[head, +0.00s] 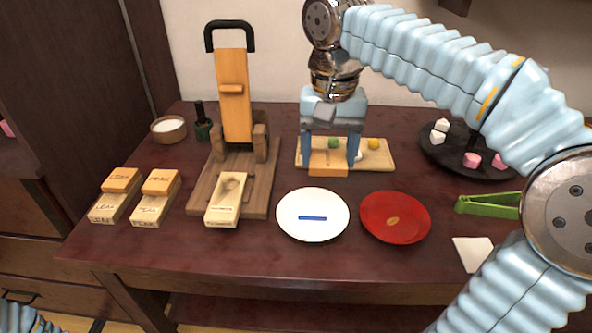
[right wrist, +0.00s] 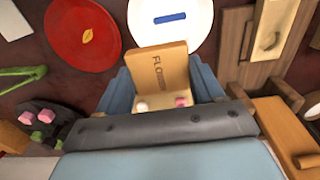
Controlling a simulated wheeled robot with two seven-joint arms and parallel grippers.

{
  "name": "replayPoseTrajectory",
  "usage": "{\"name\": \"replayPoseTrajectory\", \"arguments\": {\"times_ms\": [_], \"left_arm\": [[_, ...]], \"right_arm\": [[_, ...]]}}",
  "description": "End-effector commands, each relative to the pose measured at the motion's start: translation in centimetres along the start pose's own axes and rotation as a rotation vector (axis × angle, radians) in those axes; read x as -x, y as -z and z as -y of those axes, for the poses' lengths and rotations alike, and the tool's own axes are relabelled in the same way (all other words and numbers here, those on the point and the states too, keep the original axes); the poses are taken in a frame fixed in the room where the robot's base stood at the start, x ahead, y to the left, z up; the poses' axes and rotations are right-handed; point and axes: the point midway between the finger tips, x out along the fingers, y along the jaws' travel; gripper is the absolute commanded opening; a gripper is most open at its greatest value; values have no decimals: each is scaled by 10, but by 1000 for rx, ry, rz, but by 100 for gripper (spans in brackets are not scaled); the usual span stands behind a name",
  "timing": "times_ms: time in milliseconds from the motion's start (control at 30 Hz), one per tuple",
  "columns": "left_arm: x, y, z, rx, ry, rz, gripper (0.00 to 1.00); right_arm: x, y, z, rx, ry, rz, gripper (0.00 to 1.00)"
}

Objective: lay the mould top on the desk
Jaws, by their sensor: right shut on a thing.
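The mould top, an orange wooden block marked with letters beginning "FLO", is between the fingers of my right gripper (head: 332,160). In the head view the mould top (head: 328,163) is at the front edge of a pale wooden board (head: 302,158); I cannot tell whether it touches the board or the desk. The right wrist view shows the mould top (right wrist: 157,62) between the blue fingers. The desk (head: 150,247) is dark reddish wood. A pale mould base (head: 225,203) with a hollow lies on the press foot. My left gripper is out of view.
A wooden press (head: 236,110) stands left of my right gripper. A white plate (head: 313,229) and a red plate (head: 395,226) lie in front. Two other moulds (head: 122,180) (head: 160,183) sit at left. A dark round tray (head: 445,160) and green tongs (head: 487,204) are at right.

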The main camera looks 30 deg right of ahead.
Motion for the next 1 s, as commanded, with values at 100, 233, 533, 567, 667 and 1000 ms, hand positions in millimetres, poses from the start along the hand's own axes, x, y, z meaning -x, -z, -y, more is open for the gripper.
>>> {"name": "replayPoseTrajectory", "arguments": {"times_ms": [100,233,533,567,667,1000], "left_arm": [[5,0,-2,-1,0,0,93],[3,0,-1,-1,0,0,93],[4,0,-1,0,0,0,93],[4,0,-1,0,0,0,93],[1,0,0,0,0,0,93],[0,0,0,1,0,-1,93]], "right_arm": [[-15,32,16,-1,-3,4,38],[-42,56,28,-2,-3,3,38],[-72,79,40,-2,-1,0,38],[-76,81,41,-2,-1,1,38],[-92,85,42,-3,-2,1,38],[-109,84,42,-2,1,-1,38]]}}
